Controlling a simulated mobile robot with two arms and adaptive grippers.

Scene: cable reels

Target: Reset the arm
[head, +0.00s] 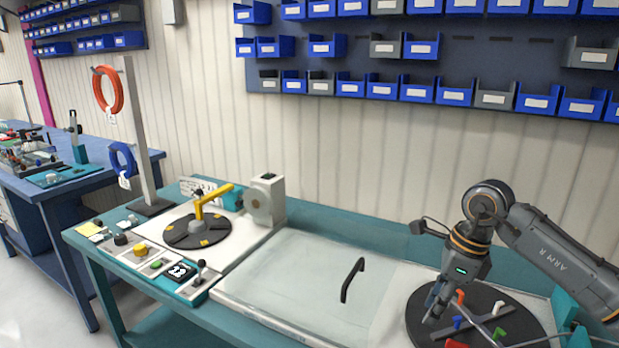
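My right arm (560,255) comes in from the right edge. Its gripper (434,306) points down over the left side of a black round disk (425,325) at the bench's right end. The disk carries grey crossed bars and red, blue, green and white pegs. The finger gap is too small and dark to read, and I cannot tell whether the fingers touch anything. A yellow crank-like arm (213,195) stands on another dark turntable (185,236) on the bench's left part. My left gripper is not in view.
The teal bench (345,235) has a pale cover with a black handle (351,279) between the two disks. A control panel (155,266) lies front left. A post (140,140) holds orange (108,89) and blue (122,160) cable coils. Blue bins (454,91) line the wall.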

